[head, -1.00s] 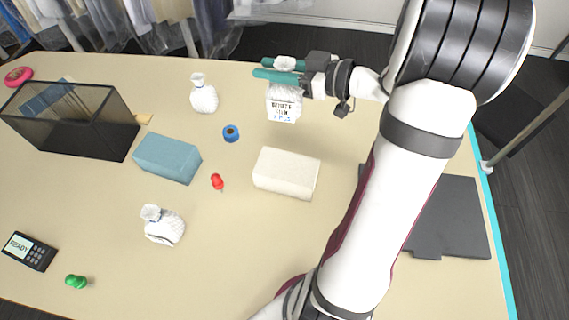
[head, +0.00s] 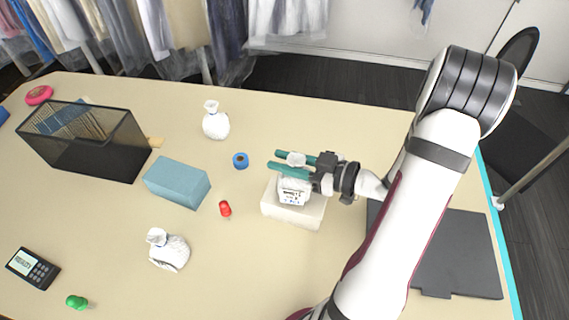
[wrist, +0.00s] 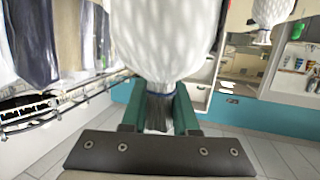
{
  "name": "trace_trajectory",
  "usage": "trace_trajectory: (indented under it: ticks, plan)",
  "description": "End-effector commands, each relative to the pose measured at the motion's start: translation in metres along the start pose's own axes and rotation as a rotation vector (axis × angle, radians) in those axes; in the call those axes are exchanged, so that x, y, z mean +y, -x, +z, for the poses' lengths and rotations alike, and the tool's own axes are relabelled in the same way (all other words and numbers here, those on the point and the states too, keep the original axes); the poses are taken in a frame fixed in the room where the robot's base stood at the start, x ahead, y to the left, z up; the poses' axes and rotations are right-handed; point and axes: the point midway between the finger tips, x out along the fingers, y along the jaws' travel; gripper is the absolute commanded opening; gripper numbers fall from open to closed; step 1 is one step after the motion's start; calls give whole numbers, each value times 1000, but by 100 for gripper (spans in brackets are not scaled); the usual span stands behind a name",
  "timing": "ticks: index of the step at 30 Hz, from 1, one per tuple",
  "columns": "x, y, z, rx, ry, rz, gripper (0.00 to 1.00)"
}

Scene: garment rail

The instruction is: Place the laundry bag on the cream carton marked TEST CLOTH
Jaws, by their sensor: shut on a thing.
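My gripper (head: 292,165), with teal fingers, is shut on the neck of a white laundry bag (head: 292,190) with a printed label. The bag hangs upright below the fingers; in the wrist view its white body (wrist: 170,35) and gathered neck fill the space between them. The cream carton (head: 306,218) lies directly under the bag in the head view, partly hidden by it. I cannot tell whether the bag's bottom touches the carton. No lettering on the carton is readable.
Two other white bags stand on the table (head: 350,125), one at the back (head: 215,124) and one in front (head: 169,252). A blue box (head: 177,183), a red peg (head: 225,209) and a blue tape roll (head: 240,160) are left of the carton. A black mesh bin (head: 90,150) stands farther left.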

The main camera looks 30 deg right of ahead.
Motion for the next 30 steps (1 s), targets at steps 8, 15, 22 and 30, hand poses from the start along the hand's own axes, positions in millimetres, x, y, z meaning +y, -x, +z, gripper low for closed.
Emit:
trace_trajectory:
  ticks: [8, 15, 22, 30]
  plan:
    - [1, -2, 14, 1, 3, 1, 0]
    - [1, -3, 17, 1, 2, 1, 37]
    - [1, -3, 17, 1, 2, 1, 58]
    - [1, 5, 13, 1, 2, 3, 58]
